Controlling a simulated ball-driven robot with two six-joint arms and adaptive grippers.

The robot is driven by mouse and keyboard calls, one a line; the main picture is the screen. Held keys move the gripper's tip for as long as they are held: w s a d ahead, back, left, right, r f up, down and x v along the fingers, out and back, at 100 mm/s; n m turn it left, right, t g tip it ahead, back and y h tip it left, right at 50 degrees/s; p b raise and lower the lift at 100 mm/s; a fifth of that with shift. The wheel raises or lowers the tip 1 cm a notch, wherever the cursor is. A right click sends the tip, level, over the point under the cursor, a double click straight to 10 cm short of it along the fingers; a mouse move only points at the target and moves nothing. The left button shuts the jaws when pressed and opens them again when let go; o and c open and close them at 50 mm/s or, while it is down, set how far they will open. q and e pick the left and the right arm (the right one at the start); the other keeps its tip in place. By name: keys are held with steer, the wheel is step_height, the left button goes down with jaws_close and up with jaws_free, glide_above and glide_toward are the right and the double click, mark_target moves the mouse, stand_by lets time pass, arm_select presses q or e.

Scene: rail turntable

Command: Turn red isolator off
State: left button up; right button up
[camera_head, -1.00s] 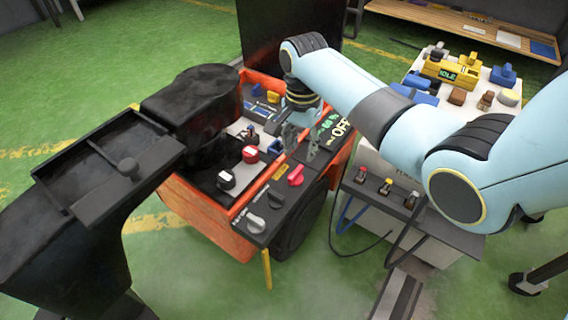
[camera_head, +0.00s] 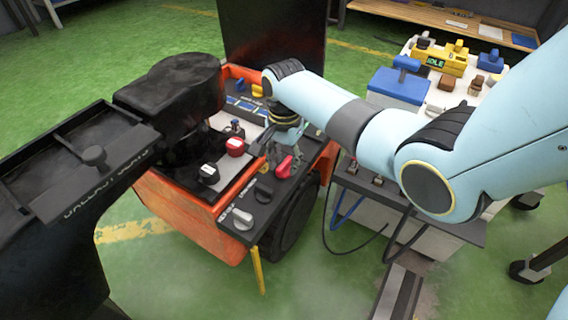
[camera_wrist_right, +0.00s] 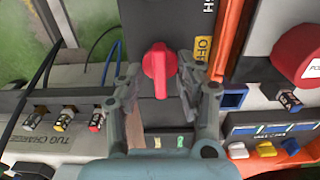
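The red isolator is a red rotary knob (camera_head: 285,166) on the black side panel of the orange cart. In the right wrist view the red knob (camera_wrist_right: 158,70) is near the middle, its handle pointing roughly up and down in the picture. My right gripper (camera_head: 274,150) is at the knob in the head view. In the right wrist view my right gripper (camera_wrist_right: 160,82) has one finger on each side of the knob, with gaps visible, so it is open and not closed on it. My left gripper does not show.
Near the isolator on the cart (camera_head: 190,215) are a grey knob (camera_head: 242,219), a black knob (camera_head: 263,192) and a round red button (camera_head: 235,147). A black charger shelf with small coloured plugs (camera_wrist_right: 62,119) lies beside it.

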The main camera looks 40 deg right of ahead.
steer(key=shift+c, duration=0.2)
jaws_close()
stand_by(0.3)
